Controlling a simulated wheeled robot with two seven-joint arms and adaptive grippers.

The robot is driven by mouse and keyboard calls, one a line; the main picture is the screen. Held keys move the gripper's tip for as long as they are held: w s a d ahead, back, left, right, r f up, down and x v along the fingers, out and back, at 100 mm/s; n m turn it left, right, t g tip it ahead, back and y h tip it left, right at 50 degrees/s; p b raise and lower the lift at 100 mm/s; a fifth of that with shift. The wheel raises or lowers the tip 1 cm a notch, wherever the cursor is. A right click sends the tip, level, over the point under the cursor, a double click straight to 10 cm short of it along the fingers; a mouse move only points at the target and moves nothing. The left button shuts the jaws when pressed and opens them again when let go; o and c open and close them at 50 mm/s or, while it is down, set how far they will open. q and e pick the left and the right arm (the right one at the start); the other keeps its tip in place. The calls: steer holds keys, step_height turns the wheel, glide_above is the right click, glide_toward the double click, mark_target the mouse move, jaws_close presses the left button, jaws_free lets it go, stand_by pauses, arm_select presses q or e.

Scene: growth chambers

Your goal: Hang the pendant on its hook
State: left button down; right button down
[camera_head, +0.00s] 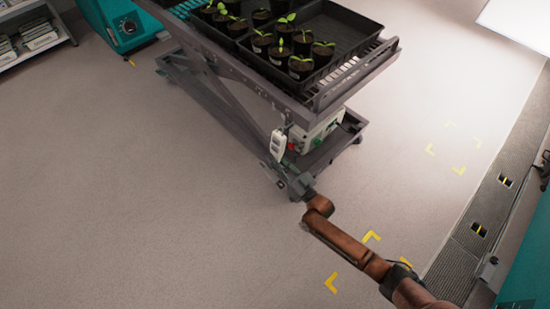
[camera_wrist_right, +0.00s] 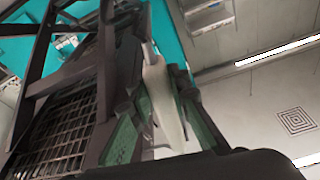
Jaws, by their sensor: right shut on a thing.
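The pendant (camera_head: 278,145) is a small white handset with dark marks. It stands roughly upright beside the near end of the lift table (camera_head: 255,95), just below the tabletop frame. My right gripper (camera_head: 280,165) is shut on its lower part; the wrist view shows the pale pendant body (camera_wrist_right: 163,100) between the green-padded fingers (camera_wrist_right: 160,118). The hook is too small to make out, and I cannot tell whether the pendant touches it. My left gripper is not in view.
A black tray (camera_head: 345,30) with several potted seedlings stands on the table. A white and green box (camera_head: 318,130) sits under the tabletop, right of the pendant. A teal machine (camera_head: 120,22) and a shelf (camera_head: 35,40) stand at back left. Floor on the left is clear.

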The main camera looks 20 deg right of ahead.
steer(key=shift+w+d, duration=0.15)
steer(key=shift+d, duration=0.25)
steer(key=shift+w+d, duration=0.1)
steer(key=shift+d, duration=0.2)
steer(key=shift+w+d+b, duration=0.3)
steer(key=shift+d+b, duration=0.2)
steer(key=shift+d, duration=0.3)
stand_by(0.4)
steer(key=shift+w+d, duration=0.15)
steer(key=shift+d, duration=0.15)
steer(key=shift+f, duration=0.1)
stand_by(0.4)
steer(key=shift+f+b, duration=0.5)
steer(key=shift+f, duration=0.05)
steer(key=shift+f, duration=0.35)
